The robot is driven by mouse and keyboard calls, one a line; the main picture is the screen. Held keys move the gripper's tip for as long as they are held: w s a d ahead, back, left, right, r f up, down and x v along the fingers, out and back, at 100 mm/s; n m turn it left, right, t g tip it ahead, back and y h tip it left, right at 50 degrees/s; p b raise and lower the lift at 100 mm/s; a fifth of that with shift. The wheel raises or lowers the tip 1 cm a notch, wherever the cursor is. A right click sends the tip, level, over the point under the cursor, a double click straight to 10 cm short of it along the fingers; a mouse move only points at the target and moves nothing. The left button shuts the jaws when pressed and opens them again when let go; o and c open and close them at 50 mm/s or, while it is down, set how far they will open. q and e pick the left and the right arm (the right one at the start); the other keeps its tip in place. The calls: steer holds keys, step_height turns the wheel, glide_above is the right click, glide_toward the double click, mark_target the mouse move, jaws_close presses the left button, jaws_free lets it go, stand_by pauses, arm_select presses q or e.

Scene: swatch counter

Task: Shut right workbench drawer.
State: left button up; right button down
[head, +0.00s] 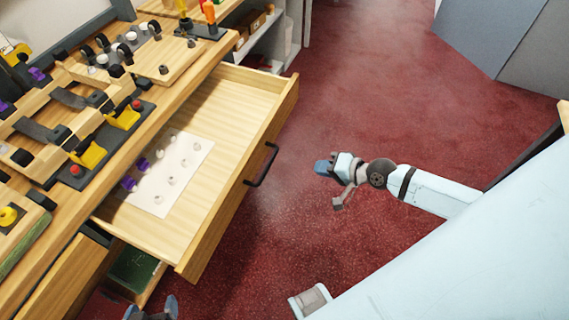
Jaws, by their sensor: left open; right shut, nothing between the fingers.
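The workbench drawer (222,207) is pulled well out of the bench in the head view. It is light wood with a black bar handle (262,165) on its front. A white sheet (152,203) with several small round and purple pieces lies inside. My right gripper (327,168) is shut and empty, to the right of the handle and apart from it, over the red floor. My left gripper (152,307) is open at the bottom edge, below the drawer's near corner, and is partly cut off by the frame.
The bench top (205,62) on the left carries wooden fixtures and yellow and black parts. A lower compartment with a green interior (134,268) shows under the drawer. A shelf (270,40) stands beyond it. The red floor (340,95) in front of the drawer is clear.

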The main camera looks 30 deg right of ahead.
mark_target(278, 149)
arm_select(q)
step_height(278, 149, down, 2)
steer(key=shift+a+f+b, duration=0.1)
steer(key=shift+b, duration=0.75)
arm_select(e)
steer(key=w+a+f+m, duration=0.1)
steer(key=w+a+f, duration=0.1)
steer(key=w, duration=0.4)
steer(key=w+a+f+m, duration=0.1)
steer(key=w+f, duration=0.1)
steer(key=w, duration=0.5)
steer(key=shift+a+f+m, duration=0.3)
steer(key=shift+a+m, duration=0.1)
steer(key=shift+w, duration=0.1)
